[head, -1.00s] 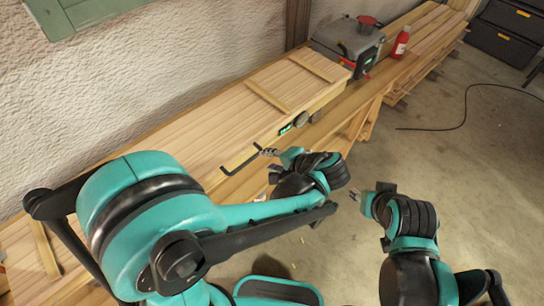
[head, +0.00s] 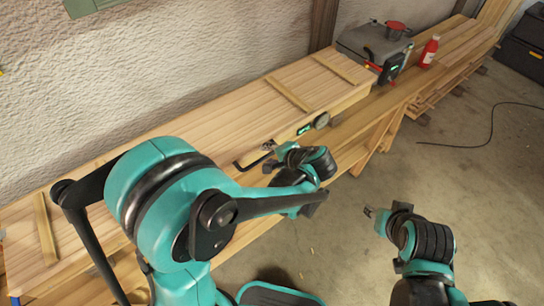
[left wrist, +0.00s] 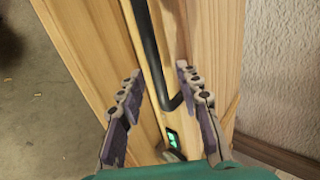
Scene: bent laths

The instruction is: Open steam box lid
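The steam box is a long wooden box along the wall, and its plank lid (head: 235,118) with cross battens lies flat on top. A black bar handle (head: 248,164) is on its front side; it also shows in the left wrist view (left wrist: 148,45). My left gripper (head: 267,147) is at the right end of the handle. In the left wrist view its two fingers (left wrist: 160,72) are spread, with the handle between them in the picture; contact cannot be told. My right gripper (head: 371,212) hangs over the floor, away from the box, its finger opening too small to tell.
A round gauge (head: 322,120) and a small green display (head: 304,129) are on the box front. A grey machine (head: 372,45) and a red bottle (head: 429,51) stand farther right.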

